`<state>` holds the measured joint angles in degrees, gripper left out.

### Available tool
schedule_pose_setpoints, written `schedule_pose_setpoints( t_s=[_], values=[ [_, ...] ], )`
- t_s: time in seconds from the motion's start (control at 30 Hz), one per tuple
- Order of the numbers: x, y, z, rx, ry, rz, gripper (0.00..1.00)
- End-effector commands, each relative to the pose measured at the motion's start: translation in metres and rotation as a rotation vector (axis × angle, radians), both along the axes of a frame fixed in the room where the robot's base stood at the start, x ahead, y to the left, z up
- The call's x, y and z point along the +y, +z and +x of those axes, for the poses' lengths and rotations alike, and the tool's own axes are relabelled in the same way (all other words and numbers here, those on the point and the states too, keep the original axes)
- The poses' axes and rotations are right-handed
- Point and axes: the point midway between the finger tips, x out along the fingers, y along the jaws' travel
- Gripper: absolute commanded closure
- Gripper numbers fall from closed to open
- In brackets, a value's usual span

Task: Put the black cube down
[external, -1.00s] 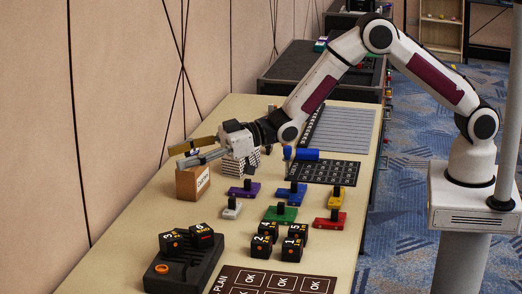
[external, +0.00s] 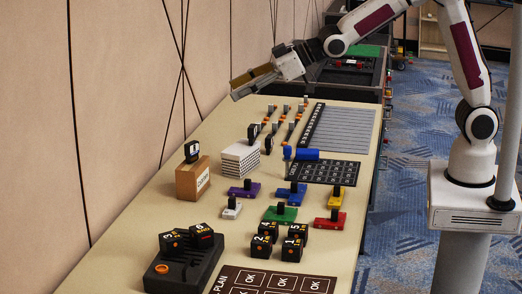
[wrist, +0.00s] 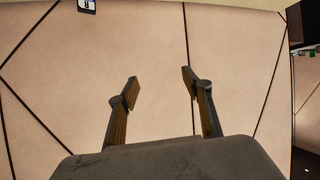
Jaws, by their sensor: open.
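A black cube (external: 192,151) with a white-marked face sits on top of the small cardboard box (external: 186,183) at the left edge of the table. My gripper (external: 236,88) is in the air above and to the right of that box, well clear of it. In the wrist view my gripper (wrist: 160,82) has its two fingers spread, with only the wall between them. A small black-and-white object (wrist: 87,5) is cut off at the top of the wrist view; I cannot tell for certain if it is that cube.
More black cubes stand on a black tray (external: 174,272) and several on the table (external: 125,248). A white stack (external: 240,160) is right of the box. Coloured blocks, such as a green one (external: 280,214), fill the middle. The wall (external: 110,90) runs along the left.

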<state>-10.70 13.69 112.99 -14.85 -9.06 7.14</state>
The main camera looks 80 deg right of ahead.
Motion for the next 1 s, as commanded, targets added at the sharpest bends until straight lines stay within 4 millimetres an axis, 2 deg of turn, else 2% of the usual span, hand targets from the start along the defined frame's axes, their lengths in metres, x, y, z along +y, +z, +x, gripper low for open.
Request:
schedule_pose_setpoints(
  t_s=[0.13, 0.43, 0.7, 1.0],
  values=[
    [-0.024, 0.014, -0.03, 0.044, -0.044, -0.013, 0.51],
    [-0.065, 0.027, -0.098, 0.146, -0.124, -0.029, 0.51],
    [-0.094, 0.029, -0.166, 0.244, -0.186, -0.033, 0.51],
    [-0.117, 0.023, -0.247, 0.354, -0.24, -0.028, 0.51]
  ],
)
